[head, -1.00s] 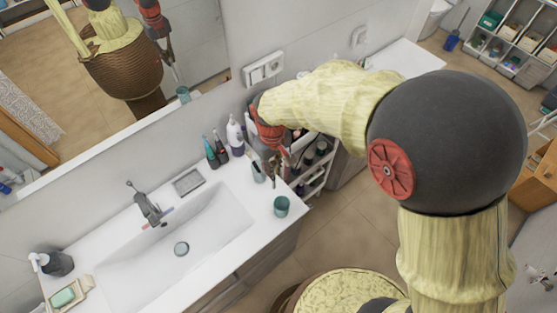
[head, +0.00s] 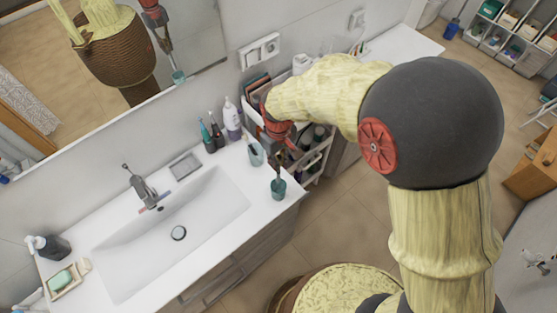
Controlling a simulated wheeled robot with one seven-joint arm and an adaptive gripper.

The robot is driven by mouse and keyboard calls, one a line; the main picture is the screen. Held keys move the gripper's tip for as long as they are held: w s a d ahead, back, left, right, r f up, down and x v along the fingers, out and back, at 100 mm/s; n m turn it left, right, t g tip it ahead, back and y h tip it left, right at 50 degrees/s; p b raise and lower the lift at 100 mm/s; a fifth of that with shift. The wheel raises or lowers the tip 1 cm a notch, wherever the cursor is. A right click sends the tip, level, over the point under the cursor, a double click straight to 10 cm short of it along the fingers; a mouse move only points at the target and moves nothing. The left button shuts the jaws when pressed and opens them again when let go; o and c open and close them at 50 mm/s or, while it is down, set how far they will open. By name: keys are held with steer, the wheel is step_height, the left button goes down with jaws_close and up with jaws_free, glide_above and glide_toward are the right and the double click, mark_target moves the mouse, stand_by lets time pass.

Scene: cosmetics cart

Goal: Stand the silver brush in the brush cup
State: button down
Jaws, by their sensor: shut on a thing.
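A small teal cup (head: 277,190), which looks like the brush cup, stands upright near the front right corner of the white washbasin counter. My gripper (head: 279,158) is above the cup and pointing down, shut on a thin, dark brush. The brush (head: 278,172) hangs roughly upright, and its lower end is at the cup's mouth. I cannot tell whether it is inside the rim or touching the bottom. The brush's silver colour is not clear at this size, and its upper part is hidden by the gripper. The mirror also shows my gripper over the cup.
A second, paler cup (head: 256,154) with something thin in it stands just behind left. A shelved cart (head: 314,158) is close on the right. The basin (head: 175,225) lies left.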

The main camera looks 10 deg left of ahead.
mark_target(278, 156)
steer(key=shift+f+b, duration=2.65)
steer(key=shift+f, duration=1.8)
steer(key=c, duration=1.8)
jaws_free()
steer(key=shift+o, duration=0.2)
steer(key=shift+r, duration=0.1)
step_height(278, 156, up, 12)
steer(key=shift+f, duration=0.1)
